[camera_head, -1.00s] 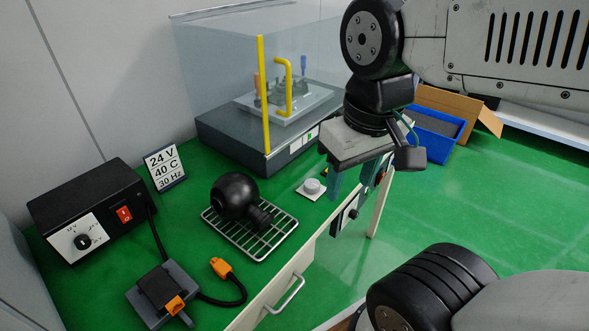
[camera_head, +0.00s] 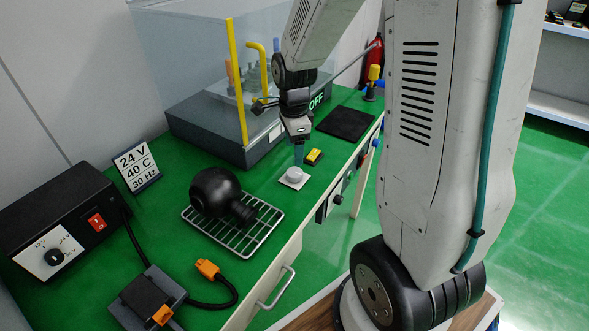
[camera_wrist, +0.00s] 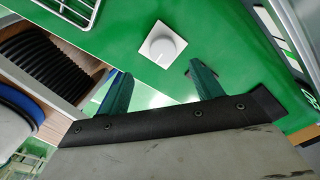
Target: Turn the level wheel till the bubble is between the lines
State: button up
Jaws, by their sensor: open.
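A round white knob on a square white plate (camera_head: 294,177), which looks like the level wheel, lies on the green bench top. A pale mark shows on the knob (camera_wrist: 163,46) in the wrist view. A small yellow block with a dark top (camera_head: 314,157), perhaps the level, lies just behind it; I cannot make out a bubble or lines. My gripper (camera_head: 299,155) points down just behind and above the knob. In the wrist view its two teal fingers (camera_wrist: 160,74) are spread apart with nothing between them, and the knob lies beyond their tips.
A wire rack (camera_head: 256,240) with a black round flask-like object (camera_head: 215,190) stands left of the knob. A clear-walled case (camera_head: 195,60) with yellow handle stands behind. A black mat (camera_head: 346,123) lies to the right. The bench front edge is close to the knob.

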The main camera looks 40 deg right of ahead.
aim_at(295, 172)
jog(key=shift+w+d+f+m, duration=0.1)
jog(key=shift+d+f+m, duration=0.1)
jog(key=shift+f, duration=0.25)
jog(key=shift+w+d+f+m, duration=0.1)
jog(key=shift+f+m, duration=0.1)
jog(key=shift+f, duration=0.2)
notch_tip(295, 172, down, 7)
jog(key=c, duration=1)
